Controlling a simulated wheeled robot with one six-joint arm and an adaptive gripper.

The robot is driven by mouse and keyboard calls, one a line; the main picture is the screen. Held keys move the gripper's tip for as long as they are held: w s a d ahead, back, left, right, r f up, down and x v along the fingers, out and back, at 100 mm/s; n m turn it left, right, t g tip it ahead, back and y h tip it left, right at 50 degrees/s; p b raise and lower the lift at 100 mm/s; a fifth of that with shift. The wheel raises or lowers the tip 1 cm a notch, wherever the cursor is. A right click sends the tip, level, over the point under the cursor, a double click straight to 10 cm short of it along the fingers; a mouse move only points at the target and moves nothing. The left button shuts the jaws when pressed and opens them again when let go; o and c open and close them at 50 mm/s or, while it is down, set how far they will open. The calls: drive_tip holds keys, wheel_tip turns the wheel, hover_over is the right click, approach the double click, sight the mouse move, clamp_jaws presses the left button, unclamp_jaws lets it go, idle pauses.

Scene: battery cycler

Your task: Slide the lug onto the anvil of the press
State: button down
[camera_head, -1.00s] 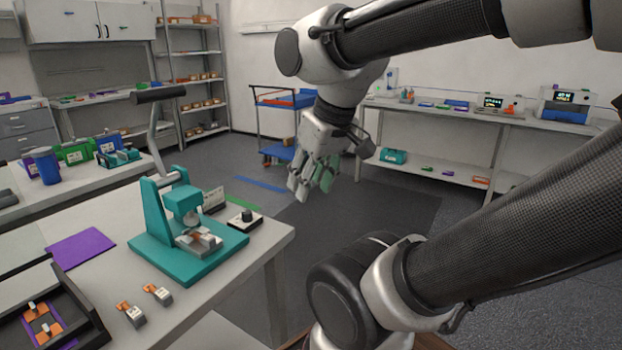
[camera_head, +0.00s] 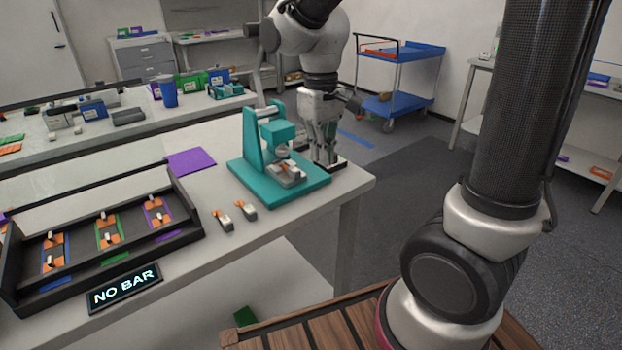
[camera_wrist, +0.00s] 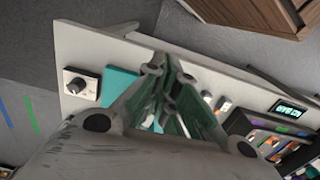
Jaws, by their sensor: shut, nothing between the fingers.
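The teal press (camera_head: 256,150) stands on the table with its lever raised behind it. It also shows in the wrist view (camera_wrist: 118,84), partly hidden by my fingers. On its base is a grey, silvery anvil area (camera_head: 289,174); fine detail there is too small to tell. Two small grey lugs with orange ends, a left one (camera_head: 223,221) and a right one (camera_head: 247,211), lie on the table left of the press base. My gripper (camera_head: 325,161) is shut and empty, pointing down just behind and right of the press. It fills the middle of the wrist view (camera_wrist: 166,84).
A black tray (camera_head: 165,247) with orange-ended pieces lies at left, behind a "NO BAR" sign (camera_head: 124,289). A purple mat (camera_head: 190,162) lies behind the lugs. A dial box (camera_wrist: 80,83) stands beside the press, near the table's right edge. A blue cart (camera_head: 398,104) stands beyond.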

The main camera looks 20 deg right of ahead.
sight(288, 169)
drive_tip(key=f, duration=0.3)
drive_tip(key=w+f, duration=0.1)
drive_tip(key=f, duration=0.5)
drive_tip(key=shift+w+a, duration=0.25)
drive_tip(key=shift+a, duration=0.05)
drive_tip(key=shift+w+a+f, duration=0.1)
drive_tip(key=shift+w+a, duration=0.1)
drive_tip(key=shift+w, duration=0.4)
drive_tip(key=shift+w+a+f, duration=0.1)
drive_tip(key=shift+w+a, duration=0.1)
drive_tip(key=shift+w, duration=0.4)
drive_tip(key=shift+w+a+r, duration=0.1)
drive_tip(key=shift+w+a, duration=0.1)
drive_tip(key=shift+w, duration=0.55)
drive_tip(key=shift+w+a, duration=0.3)
drive_tip(key=shift+w, duration=0.5)
drive_tip(key=shift+s+d, duration=0.1)
drive_tip(key=shift+s, duration=0.05)
